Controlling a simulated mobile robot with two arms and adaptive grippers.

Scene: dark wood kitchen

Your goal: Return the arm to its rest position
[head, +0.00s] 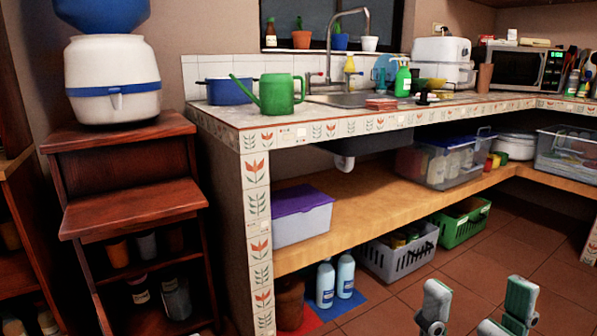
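My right gripper (478,294) shows at the bottom right, low in front of the tiled floor. Its two grey-green fingers stand up well apart with nothing between them, so it is open and empty. The rest of my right arm is below the picture. I cannot make out my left gripper in the head view.
A tiled counter (330,120) holds a green watering can (277,94) and a blue pot (229,91). Below it, a wooden shelf (350,212) carries bins. Grey (398,258) and green (460,222) crates stand on the floor. A wooden stand (135,208) is left. Floor (490,262) near my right gripper is clear.

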